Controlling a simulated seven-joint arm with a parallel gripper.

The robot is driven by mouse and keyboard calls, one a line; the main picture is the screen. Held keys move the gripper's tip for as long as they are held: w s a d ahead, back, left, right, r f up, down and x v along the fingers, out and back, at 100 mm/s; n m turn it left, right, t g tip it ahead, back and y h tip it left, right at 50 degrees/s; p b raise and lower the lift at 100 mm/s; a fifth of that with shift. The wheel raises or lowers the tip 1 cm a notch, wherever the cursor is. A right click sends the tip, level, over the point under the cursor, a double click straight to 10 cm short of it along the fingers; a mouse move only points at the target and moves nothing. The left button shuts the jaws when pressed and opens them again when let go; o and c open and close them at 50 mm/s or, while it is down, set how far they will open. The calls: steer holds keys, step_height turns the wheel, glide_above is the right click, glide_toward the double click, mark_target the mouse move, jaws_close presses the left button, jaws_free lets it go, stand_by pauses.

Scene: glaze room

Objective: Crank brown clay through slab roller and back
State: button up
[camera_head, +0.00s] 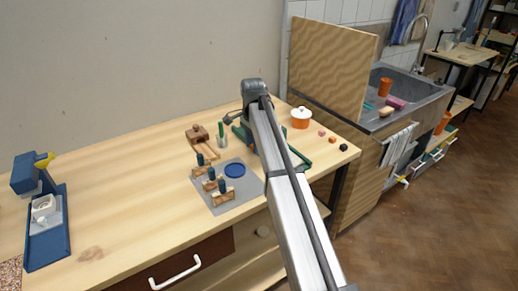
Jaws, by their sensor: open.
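My arm reaches from the bottom edge over the table, and its far end bends down at the back. My gripper (229,119) is small and dark there, open, just above the table area left of the arm. A green frame (304,163), perhaps the slab roller, stands behind my arm, which hides most of it. A brown block on a wooden piece (199,134) lies to the left of my gripper. I cannot tell whether this is the brown clay. No crank handle can be made out clearly.
A grey mat (225,206) holds several wooden tools with dark handles and a blue disc (235,170). A green upright item (221,136) stands near my gripper. A blue device (47,220) stands far left. Mid-left table is clear.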

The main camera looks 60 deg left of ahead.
steer(key=shift+a+r, duration=0.3)
steer(key=shift+a, duration=0.55)
steer(key=shift+a+r, duration=0.25)
steer(key=shift+a, duration=0.35)
steer(key=shift+a+r, duration=0.2)
steer(key=shift+a, duration=0.5)
steer(key=shift+a+r, duration=0.1)
steer(key=shift+a, duration=1.3)
